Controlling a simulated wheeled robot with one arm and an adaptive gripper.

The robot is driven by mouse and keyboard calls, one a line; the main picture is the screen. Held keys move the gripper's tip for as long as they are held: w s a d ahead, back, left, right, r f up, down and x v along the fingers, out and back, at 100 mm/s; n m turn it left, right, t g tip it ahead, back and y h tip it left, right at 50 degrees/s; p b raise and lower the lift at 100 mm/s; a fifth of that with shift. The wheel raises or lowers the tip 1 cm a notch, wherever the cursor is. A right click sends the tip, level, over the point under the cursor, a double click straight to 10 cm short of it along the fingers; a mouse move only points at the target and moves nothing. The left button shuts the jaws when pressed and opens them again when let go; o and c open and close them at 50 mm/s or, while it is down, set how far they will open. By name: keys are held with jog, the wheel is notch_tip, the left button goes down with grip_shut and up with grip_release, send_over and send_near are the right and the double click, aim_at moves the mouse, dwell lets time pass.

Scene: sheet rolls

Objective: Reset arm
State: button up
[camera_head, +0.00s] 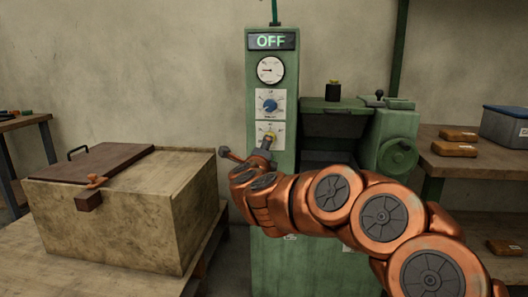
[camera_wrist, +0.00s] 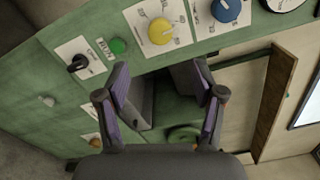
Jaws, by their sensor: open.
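My copper-coloured arm (camera_head: 380,215) reaches in from the lower right of the head view. My gripper (camera_head: 258,152) is in front of the green control column (camera_head: 259,98), near its lower dial plate. In the wrist view my gripper (camera_wrist: 163,92) is open, its two dark, purple-lined fingers spread with nothing between them. Beyond the fingers is the green panel with a yellow knob (camera_wrist: 162,31), a blue knob (camera_wrist: 226,10), a green button (camera_wrist: 118,46) and a black switch (camera_wrist: 78,63). The column's display (camera_head: 271,41) reads OFF. I cannot tell whether a finger touches the panel.
A wooden box (camera_head: 115,210) with a brown lid (camera_head: 95,163) stands on a table at left. The green machine body (camera_head: 338,125) with a handwheel (camera_head: 398,155) is behind my arm. A shelf at right bears brown blocks (camera_head: 458,134) and a grey-blue bin (camera_head: 507,126).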

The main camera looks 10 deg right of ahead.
jog(key=s+a+r+n+g+y+p, duration=0.2)
jog(key=s+a+r+n+y+p, duration=0.85)
jog(key=a+r+n+p, duration=0.3)
jog(key=s+n+g+y+p, duration=0.2)
jog(key=s+n+g+p, duration=0.35)
jog(key=s+p, duration=0.35)
jog(key=s+d+n+g+h+p, duration=0.2)
jog(key=s+d+p, duration=0.3)
jog(key=s, duration=0.6)
jog(key=s+d+n+g+h+p, duration=0.2)
jog(key=s+d+g+p, duration=0.3)
jog(key=s, duration=0.7)
jog(key=s+d+n+g+h+p, duration=0.2)
jog(key=s+d, duration=0.5)
jog(key=s, duration=0.5)
jog(key=g+h+p, duration=0.1)
jog(key=g+p, duration=0.1)
jog(key=p, duration=0.1)
jog(key=shift+s+d+f, duration=0.2)
jog(key=shift+d+f, duration=0.1)
jog(key=shift+g, duration=0.25)
jog(key=shift+c, duration=0.2)
